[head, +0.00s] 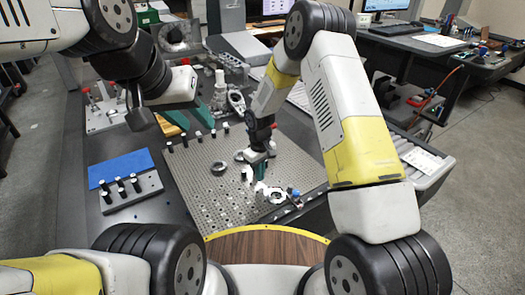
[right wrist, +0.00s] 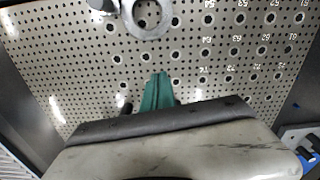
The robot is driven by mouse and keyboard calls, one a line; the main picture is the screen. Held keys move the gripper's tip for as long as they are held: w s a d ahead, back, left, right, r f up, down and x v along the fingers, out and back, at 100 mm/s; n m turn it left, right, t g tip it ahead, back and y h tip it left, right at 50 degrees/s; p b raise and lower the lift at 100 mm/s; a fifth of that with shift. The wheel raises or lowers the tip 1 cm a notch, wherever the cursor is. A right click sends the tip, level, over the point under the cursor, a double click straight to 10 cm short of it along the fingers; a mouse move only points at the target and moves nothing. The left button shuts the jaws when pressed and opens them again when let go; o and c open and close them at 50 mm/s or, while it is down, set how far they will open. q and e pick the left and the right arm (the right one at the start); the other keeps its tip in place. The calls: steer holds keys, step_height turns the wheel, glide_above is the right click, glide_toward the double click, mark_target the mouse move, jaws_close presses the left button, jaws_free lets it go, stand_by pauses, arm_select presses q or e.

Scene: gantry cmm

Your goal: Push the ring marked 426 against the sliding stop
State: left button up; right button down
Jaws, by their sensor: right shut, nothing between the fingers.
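A dark ring (head: 219,168) lies on the perforated plate (head: 190,185). A second round part (head: 243,155) lies just left of my right gripper, and a pale ring-like part (head: 276,195) lies near the plate's front right. No marking 426 is legible, and I cannot tell which part is the sliding stop. My right gripper (head: 257,166) points down at the plate, its green fingers (right wrist: 158,92) shut and empty. In the right wrist view a grey ring (right wrist: 146,18) lies ahead of the fingertips, apart from them. My left gripper (head: 203,115) is over the plate's back left; its finger gap is unclear.
A block with several black-topped pegs (head: 132,192) and a blue mat (head: 120,168) lie left of the plate. More black-topped pegs line the plate's back left edge. Metal fixtures (head: 228,68) stand behind. The plate's middle left is clear.

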mark_target(267, 191)
steer(key=f, duration=0.3)
steer(key=shift+s+d, duration=0.15)
steer(key=shift+s, duration=0.05)
steer(key=shift+s+d, duration=0.85)
steer(key=shift+s, duration=0.05)
steer(key=shift+s+d, duration=0.35)
steer(key=shift+s, duration=0.05)
